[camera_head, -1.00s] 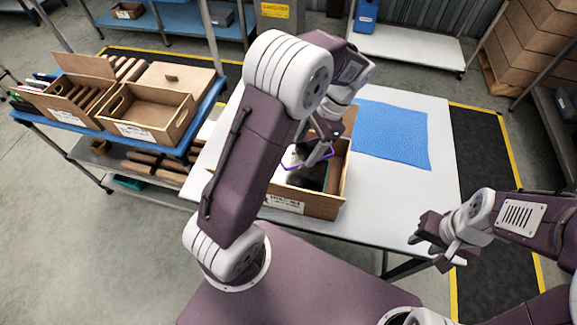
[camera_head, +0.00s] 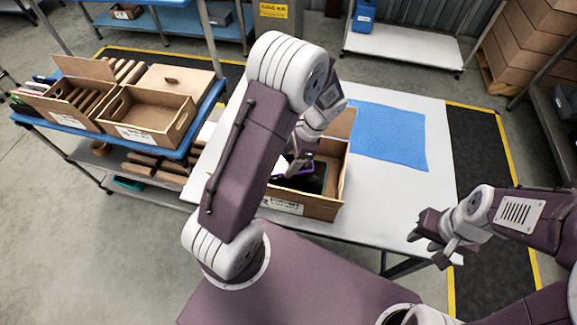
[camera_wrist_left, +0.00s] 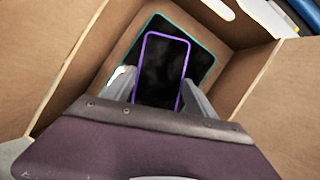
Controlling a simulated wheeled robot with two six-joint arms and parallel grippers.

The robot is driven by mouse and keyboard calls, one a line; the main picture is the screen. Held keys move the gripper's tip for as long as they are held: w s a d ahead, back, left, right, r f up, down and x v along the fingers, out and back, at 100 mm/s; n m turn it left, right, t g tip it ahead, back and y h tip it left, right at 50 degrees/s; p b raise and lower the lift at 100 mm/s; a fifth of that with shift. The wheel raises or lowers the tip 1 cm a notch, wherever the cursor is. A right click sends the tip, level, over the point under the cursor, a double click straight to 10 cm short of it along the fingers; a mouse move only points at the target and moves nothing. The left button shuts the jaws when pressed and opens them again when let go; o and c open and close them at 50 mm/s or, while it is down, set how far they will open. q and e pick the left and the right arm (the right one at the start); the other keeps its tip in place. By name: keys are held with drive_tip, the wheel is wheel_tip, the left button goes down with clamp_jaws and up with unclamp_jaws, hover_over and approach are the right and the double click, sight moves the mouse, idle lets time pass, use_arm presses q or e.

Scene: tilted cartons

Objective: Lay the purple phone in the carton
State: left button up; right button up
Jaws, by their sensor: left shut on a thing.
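The purple phone (camera_wrist_left: 163,68), a dark screen with a purple rim, is between the fingers of my left gripper (camera_wrist_left: 160,92) in the left wrist view. My left gripper (camera_head: 294,164) is shut on it and reaches down into the carton (camera_head: 318,208), a brown box on the white table. A dark, teal-rimmed tablet (camera_wrist_left: 200,61) lies in the carton beneath the phone. Whether the phone touches it, I cannot tell. My arm hides part of the carton in the head view. My right gripper (camera_head: 436,245) is open and empty at the table's front right.
A blue mat (camera_head: 390,137) lies on the white table (camera_head: 410,200) right of the carton. A shelf at the left holds an empty brown box (camera_head: 150,112) and another box with dividers (camera_head: 72,100).

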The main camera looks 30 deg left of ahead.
use_arm(q)
wheel_tip(320, 180, down, 4)
drive_tip(key=shift+f, duration=0.1)
idle(0.4)
drive_tip(key=shift+f, duration=0.15)
drive_tip(key=shift+f+b, duration=0.35)
drive_tip(key=shift+f, duration=0.05)
drive_tip(key=o, duration=1.6)
